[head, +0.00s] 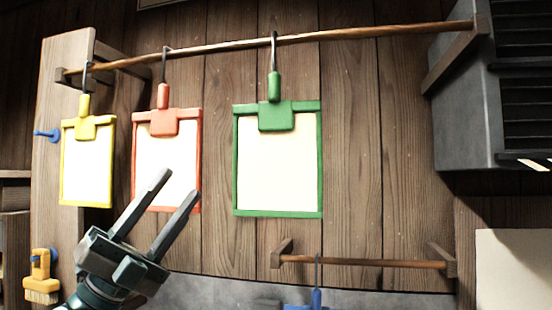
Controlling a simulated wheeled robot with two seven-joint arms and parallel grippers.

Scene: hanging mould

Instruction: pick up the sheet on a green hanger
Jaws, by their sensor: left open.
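A pale sheet (275,168) in a green frame hangs from a green hanger (275,115) on the upper wooden rod (340,34), right of the other two sheets. My left gripper (173,183) is open and empty. It comes up from the lower left, and its fingertips overlap the lower part of the red-framed sheet (160,155) in the picture. It is to the left of the green hanger and apart from it. My right gripper is not in view.
A yellow-framed sheet (87,165) hangs at the far left. A lower rod (365,263) holds a blue hanger (316,299). A dark grey cabinet (465,110) stands at the right. Bare plank wall lies right of the green sheet.

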